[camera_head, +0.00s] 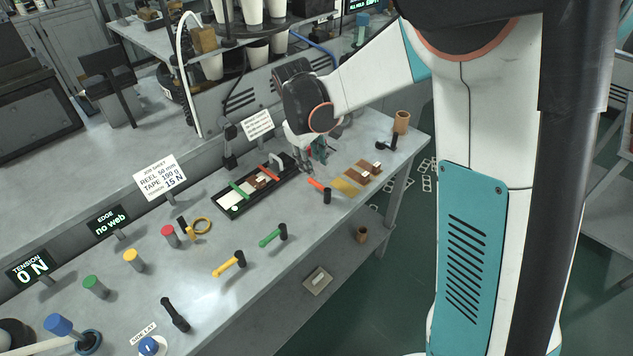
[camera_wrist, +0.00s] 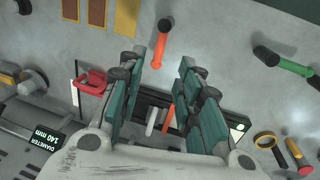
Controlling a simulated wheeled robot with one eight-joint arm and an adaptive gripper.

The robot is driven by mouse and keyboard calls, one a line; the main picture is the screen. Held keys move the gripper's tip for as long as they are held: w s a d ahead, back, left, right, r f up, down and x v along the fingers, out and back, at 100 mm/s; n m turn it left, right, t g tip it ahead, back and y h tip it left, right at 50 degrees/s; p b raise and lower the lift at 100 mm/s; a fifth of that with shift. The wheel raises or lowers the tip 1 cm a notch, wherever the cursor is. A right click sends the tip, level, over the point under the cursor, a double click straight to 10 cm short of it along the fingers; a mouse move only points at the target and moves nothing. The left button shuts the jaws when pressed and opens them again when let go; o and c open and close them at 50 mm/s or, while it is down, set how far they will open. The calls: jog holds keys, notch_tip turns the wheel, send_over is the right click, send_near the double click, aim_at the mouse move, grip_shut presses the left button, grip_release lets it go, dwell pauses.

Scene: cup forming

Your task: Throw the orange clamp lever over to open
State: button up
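The orange clamp lever (camera_head: 317,185) stands on the bench right of the black splice tray, with a black grip at its near end. In the wrist view the lever (camera_wrist: 160,57) appears between my fingertips, its black grip just beyond them. My gripper (camera_wrist: 163,60) is open, with teal fingers spread and nothing held. In the head view my gripper (camera_head: 312,164) is above the bench, just behind the lever; I see no contact.
A green lever (camera_head: 272,236) and a yellow lever (camera_head: 228,264) stand to the left along the bench. Tan and yellow strips (camera_head: 346,187) lie right of the orange lever. A red part (camera_wrist: 92,81) is beside my left finger in the wrist view.

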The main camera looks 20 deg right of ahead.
aim_at(318, 184)
jog(key=b+x, duration=0.2)
jog(key=x, duration=0.7)
jog(key=shift+c, duration=0.2)
grip_shut()
